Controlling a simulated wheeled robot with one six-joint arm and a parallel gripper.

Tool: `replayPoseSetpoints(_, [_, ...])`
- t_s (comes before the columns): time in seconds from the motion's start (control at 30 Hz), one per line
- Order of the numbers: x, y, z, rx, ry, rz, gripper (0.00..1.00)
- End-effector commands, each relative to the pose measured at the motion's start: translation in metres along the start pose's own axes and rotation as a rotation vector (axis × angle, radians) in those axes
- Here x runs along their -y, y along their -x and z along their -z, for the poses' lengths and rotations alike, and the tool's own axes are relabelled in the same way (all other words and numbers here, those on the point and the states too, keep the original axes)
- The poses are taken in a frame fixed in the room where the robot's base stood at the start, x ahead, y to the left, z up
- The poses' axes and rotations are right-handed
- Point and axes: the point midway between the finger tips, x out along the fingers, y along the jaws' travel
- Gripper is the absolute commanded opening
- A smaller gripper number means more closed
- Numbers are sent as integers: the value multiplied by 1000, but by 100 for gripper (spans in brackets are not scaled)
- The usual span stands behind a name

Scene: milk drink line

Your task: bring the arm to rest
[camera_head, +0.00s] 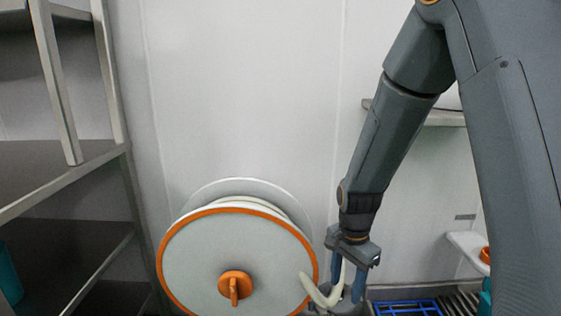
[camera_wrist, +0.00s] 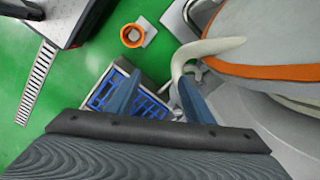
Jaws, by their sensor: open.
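My gripper (camera_head: 348,284) hangs fingers down at the end of my arm, to the right of a hose reel. Its two blue fingers are apart; the wrist view also shows them spread (camera_wrist: 158,98). The cream end of a hose (camera_head: 322,297) curves from the reel up to the fingers. In the wrist view the hose (camera_wrist: 208,45) bends down close to the right finger. I cannot tell whether it touches that finger.
The hose reel (camera_head: 200,262), with an orange rim, stands close on the left. A blue grate (camera_head: 405,308) lies low to the right. Metal shelving (camera_head: 60,165) fills the left side. An orange ring (camera_wrist: 132,35) is on the green floor side.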

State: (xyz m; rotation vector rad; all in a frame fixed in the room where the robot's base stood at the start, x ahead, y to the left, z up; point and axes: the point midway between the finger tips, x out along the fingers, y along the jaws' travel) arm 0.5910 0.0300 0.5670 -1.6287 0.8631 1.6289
Motion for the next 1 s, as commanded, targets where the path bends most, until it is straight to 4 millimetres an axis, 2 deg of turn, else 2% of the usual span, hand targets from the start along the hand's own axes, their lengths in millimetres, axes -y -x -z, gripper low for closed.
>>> replayPoseSetpoints(0.27, [-7, 41, -49, 2, 274, 10, 48])
replayPoseSetpoints(0.4, [-19, 71, -89, 3, 505, 19, 48])
replayPoseSetpoints(0.6, [-53, 108, -150, 10, 887, 31, 48])
replayPoseSetpoints(0.8, [-81, 127, -184, 14, 1144, 40, 48])
replayPoseSetpoints(1.0, [-105, 137, -208, 17, 1339, 48, 48])
